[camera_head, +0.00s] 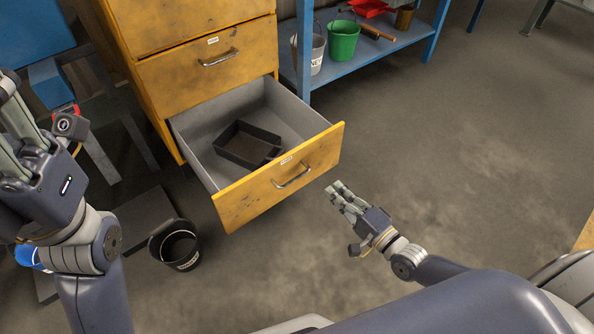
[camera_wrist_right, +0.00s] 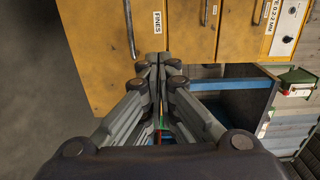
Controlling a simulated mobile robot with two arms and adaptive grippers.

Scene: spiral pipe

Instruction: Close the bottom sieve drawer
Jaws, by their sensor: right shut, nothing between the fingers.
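The bottom sieve drawer (camera_head: 255,192) is pulled well out of the yellow cabinet in the head view. Its yellow front has a metal handle (camera_head: 292,176) and a small label. A dark open tray (camera_head: 247,144) lies inside it. My right gripper (camera_head: 337,192) is shut and empty, just right of and in front of the drawer front, apart from the handle. In the right wrist view the shut fingertips (camera_wrist_right: 157,62) point toward the drawer front, labelled FINES (camera_wrist_right: 157,20). My left gripper (camera_head: 12,130) is at the left edge, partly cut off; its jaw state is unclear.
The drawer above (camera_head: 205,62) looks shut. A black bucket (camera_head: 178,246) stands on the floor left of the open drawer. A blue shelf (camera_head: 375,45) holding a green bucket (camera_head: 343,40) stands behind at the right. The floor to the right is clear.

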